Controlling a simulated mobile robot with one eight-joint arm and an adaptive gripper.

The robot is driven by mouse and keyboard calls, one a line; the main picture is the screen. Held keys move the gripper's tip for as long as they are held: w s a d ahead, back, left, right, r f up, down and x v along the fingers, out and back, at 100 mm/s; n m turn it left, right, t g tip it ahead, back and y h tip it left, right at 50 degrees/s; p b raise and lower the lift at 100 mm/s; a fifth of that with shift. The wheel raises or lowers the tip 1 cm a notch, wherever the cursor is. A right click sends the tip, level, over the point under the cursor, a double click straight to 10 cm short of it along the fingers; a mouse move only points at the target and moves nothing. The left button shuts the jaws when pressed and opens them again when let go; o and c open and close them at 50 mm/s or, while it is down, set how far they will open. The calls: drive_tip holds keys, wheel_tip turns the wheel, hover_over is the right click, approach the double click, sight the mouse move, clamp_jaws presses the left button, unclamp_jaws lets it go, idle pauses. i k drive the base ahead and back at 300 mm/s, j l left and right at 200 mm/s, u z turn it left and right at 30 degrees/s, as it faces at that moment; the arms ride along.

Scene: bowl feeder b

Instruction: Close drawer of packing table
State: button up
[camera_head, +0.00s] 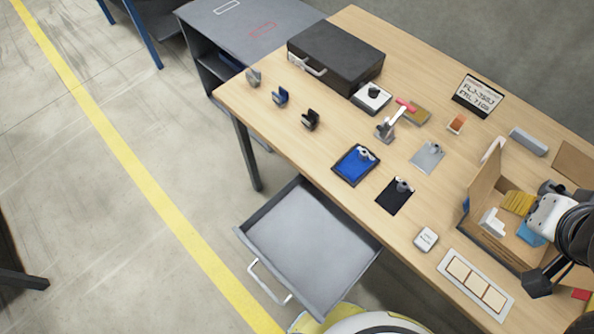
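The packing table (245,98) has a light wood top and runs diagonally across the view. Its grey metal drawer (310,237) is pulled well out from under the front edge. The drawer looks empty, and its white bar handle (266,283) is on the front face at the lower left. My gripper (538,285) is at the far right, over the table near an open cardboard box and well away from the drawer. The dark finger part shows beside the box, but the rest is cut off or hidden, so I cannot tell whether it is open.
On the table are a black case (336,55), small clamps, a blue pad (355,165), a black pad (395,195), a white block (426,239) and the cardboard box (484,190). Grey floor with a yellow line (135,150) lies clear left of the drawer. My base is at the bottom, close to the drawer.

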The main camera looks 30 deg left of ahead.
sight(311, 246)
drive_tip(key=u, duration=0.45)
drive_tip(key=k+u, duration=0.1)
drive_tip(key=u, duration=0.75)
drive_tip(key=k+j+u, duration=0.1)
drive_tip(key=u, duration=0.3)
drive_tip(key=j+u, duration=0.1)
drive_tip(key=u, duration=0.35)
